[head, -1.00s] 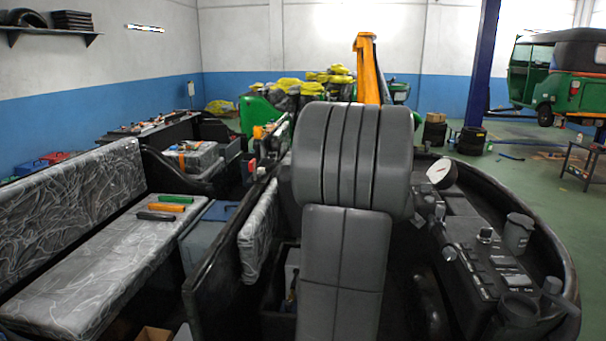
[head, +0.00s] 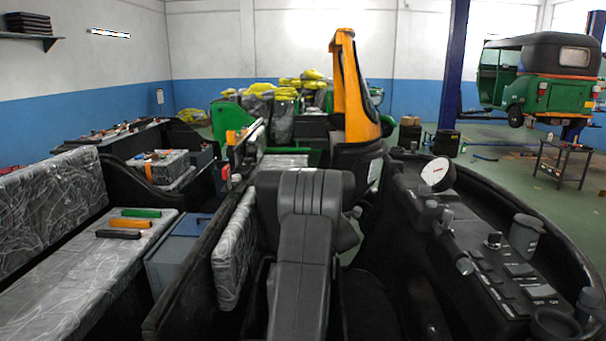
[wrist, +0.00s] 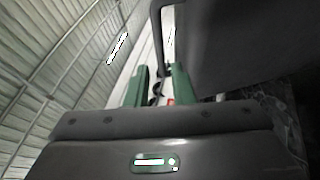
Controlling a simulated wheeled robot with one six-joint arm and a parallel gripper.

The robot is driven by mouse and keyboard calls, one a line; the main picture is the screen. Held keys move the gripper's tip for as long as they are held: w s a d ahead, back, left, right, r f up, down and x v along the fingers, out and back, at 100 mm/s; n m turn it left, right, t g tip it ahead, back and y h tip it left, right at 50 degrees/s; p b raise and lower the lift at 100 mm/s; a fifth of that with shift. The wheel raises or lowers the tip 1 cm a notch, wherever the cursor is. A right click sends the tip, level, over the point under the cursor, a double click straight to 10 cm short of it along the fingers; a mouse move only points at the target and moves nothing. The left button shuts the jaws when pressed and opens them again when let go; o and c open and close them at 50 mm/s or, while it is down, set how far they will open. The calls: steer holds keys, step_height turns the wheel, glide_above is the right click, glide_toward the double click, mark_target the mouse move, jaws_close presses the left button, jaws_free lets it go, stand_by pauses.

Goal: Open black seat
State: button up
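I cannot tell for certain which part is the black seat. In the head view, a long bench seat (head: 85,270) with a grey-and-black scribble pattern lies flat at the left, with a matching backrest (head: 50,205) behind it. A smaller upright patterned cushion (head: 235,250) stands left of centre, beside my grey arm link. My arm fills the middle and hides what is behind it; my fingertips cannot be made out there. In the wrist view, a dark bolted panel with a lit label fills the bottom and a dark shape fills the upper right. No seat contact is visible.
Green (head: 141,213), orange (head: 130,223) and black (head: 117,234) handled items lie on the bench. A grey-blue box (head: 180,250) stands beside it. A control console (head: 500,270) curves along the right. Open floor and a green rickshaw (head: 545,90) lie beyond.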

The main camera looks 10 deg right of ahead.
steer(key=p+x, duration=0.2)
steer(key=x, duration=0.8)
jaws_close()
